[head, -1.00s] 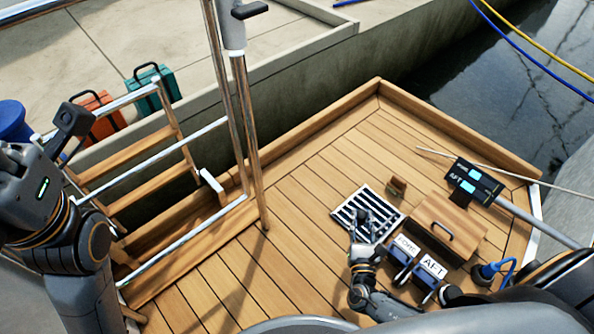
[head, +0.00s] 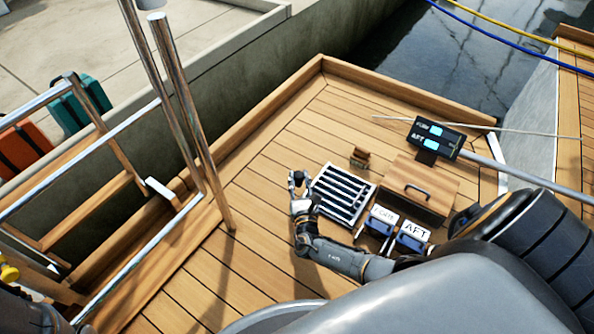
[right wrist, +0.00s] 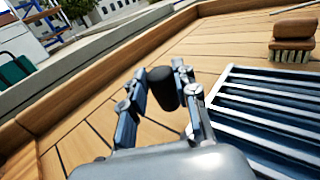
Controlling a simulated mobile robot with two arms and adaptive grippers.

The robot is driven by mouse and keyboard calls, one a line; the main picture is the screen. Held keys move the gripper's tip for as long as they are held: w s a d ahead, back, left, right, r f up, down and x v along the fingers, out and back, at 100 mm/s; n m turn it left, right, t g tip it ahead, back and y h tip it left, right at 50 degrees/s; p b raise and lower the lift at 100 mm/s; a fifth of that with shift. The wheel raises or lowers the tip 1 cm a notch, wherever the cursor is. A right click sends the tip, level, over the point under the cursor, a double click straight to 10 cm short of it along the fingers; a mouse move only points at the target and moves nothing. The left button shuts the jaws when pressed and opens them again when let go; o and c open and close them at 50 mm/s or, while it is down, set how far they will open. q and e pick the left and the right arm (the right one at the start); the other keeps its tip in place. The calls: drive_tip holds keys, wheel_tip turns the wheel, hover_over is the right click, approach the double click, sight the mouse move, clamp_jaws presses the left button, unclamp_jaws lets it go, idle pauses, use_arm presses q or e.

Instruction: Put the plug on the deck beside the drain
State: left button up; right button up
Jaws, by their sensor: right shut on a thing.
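My right gripper (head: 298,182) is shut on a small black plug, which shows clearly between the fingers in the right wrist view (right wrist: 163,88). The drain (head: 343,194) is a dark, slatted grate with a white frame set in the wooden deck (head: 262,235). The gripper and plug are just left of the grate, over bare planks. The grate also shows at the right of the right wrist view (right wrist: 262,110). I cannot tell whether the plug touches the deck. My left gripper is not in view.
A brush (head: 360,157) stands behind the grate. A wooden hatch with a handle (head: 424,186) and blue-handled FORE and AFT labelled parts (head: 410,236) sit to its right. Planks left of the grate are clear.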

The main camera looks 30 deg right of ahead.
sight(297, 186)
drive_tip(key=shift+w+f+b, duration=0.55)
drive_tip(key=shift+f, duration=0.2)
drive_tip(key=shift+w+f+b, duration=0.15)
drive_tip(key=shift+f+b, duration=1)
drive_tip(key=shift+f, duration=0.35)
drive_tip(key=shift+f, duration=0.1)
drive_tip(key=shift+f+b, duration=0.15)
drive_tip(key=shift+b, duration=0.15)
drive_tip(key=o, duration=1)
drive_tip(key=shift+o, duration=0.2)
